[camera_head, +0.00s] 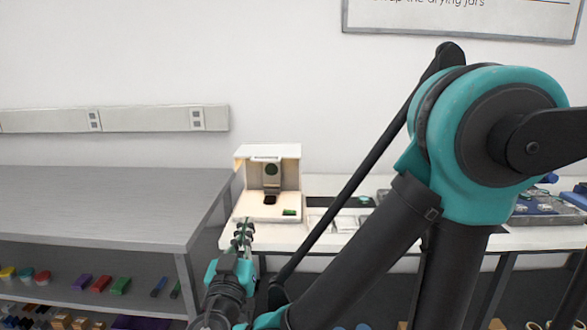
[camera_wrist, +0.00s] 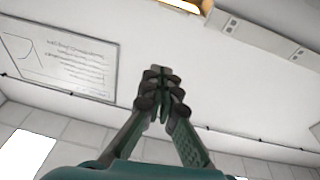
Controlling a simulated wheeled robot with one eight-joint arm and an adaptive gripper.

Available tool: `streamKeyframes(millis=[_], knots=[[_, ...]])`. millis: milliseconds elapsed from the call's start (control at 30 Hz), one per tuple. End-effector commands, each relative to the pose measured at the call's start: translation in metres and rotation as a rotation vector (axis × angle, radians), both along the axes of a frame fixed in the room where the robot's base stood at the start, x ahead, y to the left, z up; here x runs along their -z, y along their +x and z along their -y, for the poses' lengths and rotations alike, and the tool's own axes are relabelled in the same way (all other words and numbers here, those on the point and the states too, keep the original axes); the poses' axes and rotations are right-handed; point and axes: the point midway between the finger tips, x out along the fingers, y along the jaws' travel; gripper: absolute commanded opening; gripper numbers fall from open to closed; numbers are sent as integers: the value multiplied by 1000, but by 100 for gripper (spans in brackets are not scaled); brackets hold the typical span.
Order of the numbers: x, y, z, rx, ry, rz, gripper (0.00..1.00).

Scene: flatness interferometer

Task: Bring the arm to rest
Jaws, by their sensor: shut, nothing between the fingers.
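My gripper (camera_head: 243,236) is in front of the white instrument box in the head view, at the end of my teal and black arm. Its fingers point up and away. In the wrist view my gripper (camera_wrist: 162,88) is shut with its fingertips together and nothing between them. Behind the fingertips there is only wall. The arm is raised and bent, and its large teal joint fills the right of the head view.
The white box (camera_head: 285,157) stands on a white bench with a small green piece (camera_head: 289,212) in it. A grey steel table (camera_head: 90,205) is at left, with coloured items on shelves below. A whiteboard (camera_wrist: 60,55) hangs on the wall.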

Motion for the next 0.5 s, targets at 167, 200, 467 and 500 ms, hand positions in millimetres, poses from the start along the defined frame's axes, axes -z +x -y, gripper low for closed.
streamKeyframes(millis=[167,200,467,500], knots=[[15,20,19,58,-49,-74,0],[18,25,24,72,-62,-94,0],[57,62,75,191,-167,-294,0],[66,68,86,214,-187,-340,0]])
